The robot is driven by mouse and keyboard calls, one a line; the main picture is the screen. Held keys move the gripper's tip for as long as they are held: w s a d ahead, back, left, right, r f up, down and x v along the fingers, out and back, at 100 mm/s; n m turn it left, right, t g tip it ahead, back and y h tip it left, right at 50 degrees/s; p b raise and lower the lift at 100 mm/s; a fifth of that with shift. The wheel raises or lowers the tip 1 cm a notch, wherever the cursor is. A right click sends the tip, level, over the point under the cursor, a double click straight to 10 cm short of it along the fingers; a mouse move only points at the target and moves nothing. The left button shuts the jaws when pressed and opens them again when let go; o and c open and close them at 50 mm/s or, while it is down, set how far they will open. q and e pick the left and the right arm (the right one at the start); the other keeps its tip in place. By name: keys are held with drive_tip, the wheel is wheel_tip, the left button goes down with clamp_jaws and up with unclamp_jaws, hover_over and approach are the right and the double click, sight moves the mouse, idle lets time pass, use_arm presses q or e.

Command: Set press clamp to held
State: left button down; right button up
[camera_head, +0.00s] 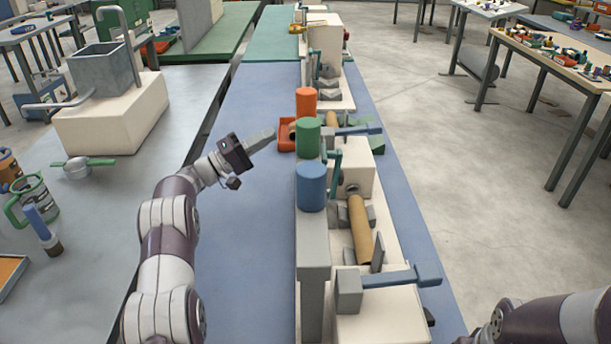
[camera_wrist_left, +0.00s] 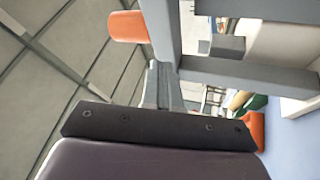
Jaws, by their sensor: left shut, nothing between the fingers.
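I cannot tell for certain which part is the press clamp. A grey block with a blue-grey lever (camera_head: 392,278) sits on the near end of the white winder body (camera_head: 380,318), beside a brown tube (camera_head: 360,230). A similar blue-grey lever (camera_head: 352,130) is farther back. My left gripper (camera_head: 268,136) is shut and empty, left of the green cylinder (camera_head: 308,137) and apart from the levers. In the left wrist view its narrow fingers (camera_wrist_left: 162,85) point toward grey bars (camera_wrist_left: 245,72). My right arm shows at the bottom right; its gripper is out of view.
Orange (camera_head: 306,101), green and blue (camera_head: 311,186) cylinders stand in a row on grey posts. A red tray (camera_head: 286,135) lies beside them. The blue bench top (camera_head: 240,240) is clear left of the posts. A grey table (camera_head: 190,85) stands farther left.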

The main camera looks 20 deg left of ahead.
use_arm(q)
drive_tip(key=s+a+f+m+g+h, duration=0.1)
drive_tip(key=s+f+m+g+h, duration=0.1)
drive_tip(key=s+f+g, duration=0.4)
drive_tip(key=shift+s+a+g+h, duration=0.2)
drive_tip(key=shift+s+g+h, duration=0.6)
drive_tip(key=shift+s+g, duration=0.2)
drive_tip(key=p+x, duration=0.2)
drive_tip(key=x, duration=1.2)
drive_tip(key=shift+w+r, duration=0.1)
drive_tip(key=shift+w, duration=0.05)
drive_tip(key=d+p, duration=0.1)
drive_tip(key=y+p, duration=0.1)
drive_tip(key=shift+w+d+r+y+p, duration=0.2)
drive_tip(key=shift+d+r+y+p, duration=0.1)
drive_tip(key=shift+d+p, duration=0.05)
